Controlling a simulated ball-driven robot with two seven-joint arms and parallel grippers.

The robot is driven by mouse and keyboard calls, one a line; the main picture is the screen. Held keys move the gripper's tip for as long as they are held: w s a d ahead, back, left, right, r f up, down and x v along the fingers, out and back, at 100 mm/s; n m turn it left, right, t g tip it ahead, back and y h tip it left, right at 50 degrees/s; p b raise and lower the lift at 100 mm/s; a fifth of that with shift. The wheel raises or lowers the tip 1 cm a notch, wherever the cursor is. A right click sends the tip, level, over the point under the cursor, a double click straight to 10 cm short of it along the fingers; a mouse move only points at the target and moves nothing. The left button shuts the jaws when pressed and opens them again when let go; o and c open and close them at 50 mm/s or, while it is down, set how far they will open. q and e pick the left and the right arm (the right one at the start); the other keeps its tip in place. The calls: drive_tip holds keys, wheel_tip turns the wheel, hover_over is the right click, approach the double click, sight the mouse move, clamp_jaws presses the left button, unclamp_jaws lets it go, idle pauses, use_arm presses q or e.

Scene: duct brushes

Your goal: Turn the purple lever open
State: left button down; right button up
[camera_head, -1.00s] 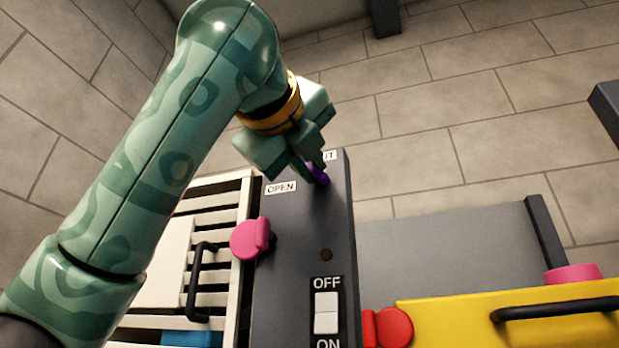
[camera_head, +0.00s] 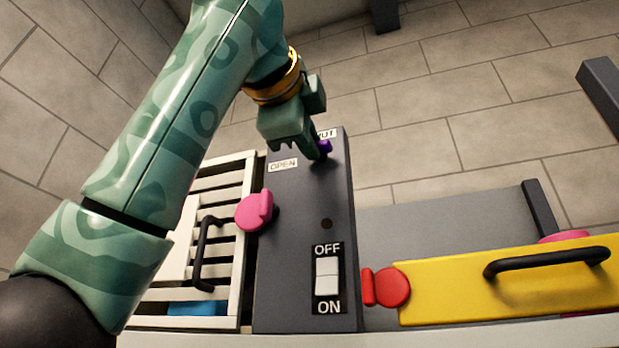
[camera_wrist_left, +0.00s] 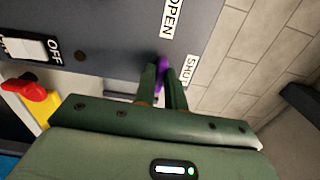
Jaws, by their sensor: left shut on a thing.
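The purple lever (camera_head: 324,148) is on the dark grey panel (camera_head: 290,230), near its top. It stands beside the SHUT label (camera_head: 328,134), with the OPEN label (camera_head: 283,165) to its left. My left gripper (camera_head: 313,152) is shut on the purple lever and hides part of it in the head view. In the left wrist view the lever (camera_wrist_left: 163,66) shows between the two fingers, close to the SHUT label (camera_wrist_left: 190,72). My right gripper is not in view.
A white on/off switch (camera_head: 327,279) is lower on the panel. A pink knob (camera_head: 254,210) and a slatted white grille with a black handle (camera_head: 203,250) are at left. A red knob (camera_head: 392,287) and a yellow panel (camera_head: 450,285) with a black handle are at right.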

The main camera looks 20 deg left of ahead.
use_arm(q)
drive_tip(key=shift+w+f, duration=0.1)
idle(0.5)
drive_tip(key=c, duration=1.5)
unclamp_jaws()
drive_tip(key=shift+o, duration=0.2)
drive_tip(key=s+b, duration=0.4)
drive_tip(key=s, duration=1.2)
drive_tip(key=shift+s+a+b, duration=0.25)
drive_tip(key=shift+a+b, duration=0.05)
drive_tip(key=shift+b, duration=0.1)
